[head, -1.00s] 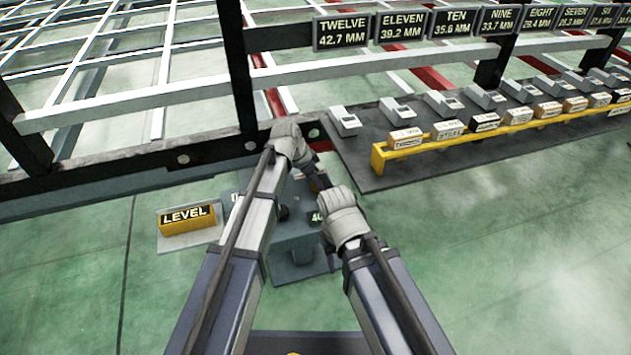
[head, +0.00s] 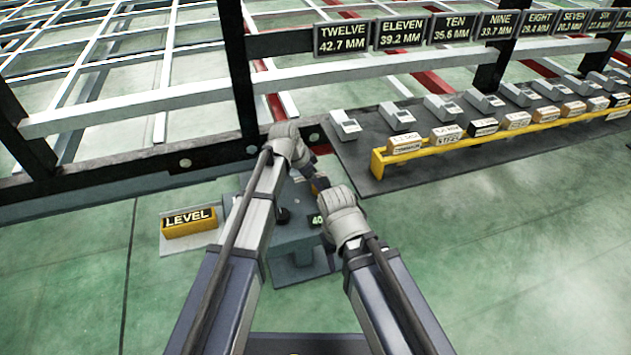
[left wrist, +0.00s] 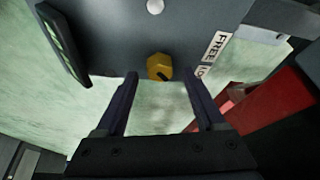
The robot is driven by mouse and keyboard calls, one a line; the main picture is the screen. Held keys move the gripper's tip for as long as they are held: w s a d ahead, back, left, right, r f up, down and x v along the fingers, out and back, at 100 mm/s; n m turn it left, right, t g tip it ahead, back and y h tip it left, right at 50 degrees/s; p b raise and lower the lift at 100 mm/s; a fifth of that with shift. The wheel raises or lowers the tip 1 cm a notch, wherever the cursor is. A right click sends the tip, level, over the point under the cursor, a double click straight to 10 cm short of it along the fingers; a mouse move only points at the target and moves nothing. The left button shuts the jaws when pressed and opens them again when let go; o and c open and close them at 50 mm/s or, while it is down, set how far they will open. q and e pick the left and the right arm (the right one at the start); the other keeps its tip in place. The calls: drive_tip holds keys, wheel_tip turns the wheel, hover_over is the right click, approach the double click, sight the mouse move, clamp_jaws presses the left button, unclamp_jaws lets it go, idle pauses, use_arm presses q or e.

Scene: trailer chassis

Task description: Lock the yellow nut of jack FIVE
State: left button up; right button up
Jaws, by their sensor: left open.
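The yellow nut (left wrist: 160,66) sits on the dark grey body of a jack (left wrist: 115,50) in the left wrist view. A dark slot or mark shows on the nut's lower right. My left gripper (left wrist: 160,78) is open, its two fingers apart on either side below the nut, with nothing between them. A white label (left wrist: 215,52) reading FREE, with a second partly hidden word, is right of the nut. In the head view the jack (head: 300,240) is partly covered by my arms. My left gripper's fingers are hidden there. My right gripper's fingers are hard to make out near the jack's green readout (head: 317,220).
A yellow LEVEL block (head: 189,222) lies on a pale plate left of the jack. A grey mat (head: 365,180) with a yellow rack (head: 420,158) of labelled blocks and several grey devices lies at right. The chassis rail (head: 130,165) runs behind the jack. Open green floor lies in front.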

use_arm(q)
drive_tip(key=p+v, duration=0.4)
drive_tip(key=v, duration=0.2)
drive_tip(key=shift+p, duration=0.4)
drive_tip(key=shift+r, duration=0.1)
drive_tip(key=shift+s, duration=0.1)
drive_tip(key=s+a+r+n+g+y+p, duration=0.1)
drive_tip(key=s+r+n+y+p, duration=0.1)
drive_tip(key=s+r+p, duration=0.45)
drive_tip(key=s+a+r+n+g+y+p, duration=0.1)
drive_tip(key=s+r+n+p, duration=0.15)
drive_tip(key=s, duration=0.75)
drive_tip(key=s+a+r+n+g+y+p, duration=0.1)
drive_tip(key=s+r+n+y+p, duration=0.15)
drive_tip(key=s+p, duration=0.4)
wheel_tip(320, 180, up, 38)
drive_tip(key=s+p, duration=0.1)
drive_tip(key=p, duration=3.5)
drive_tip(key=shift+s+n, duration=0.4)
drive_tip(key=shift+r, duration=0.1)
drive_tip(key=shift+c, duration=0.3)
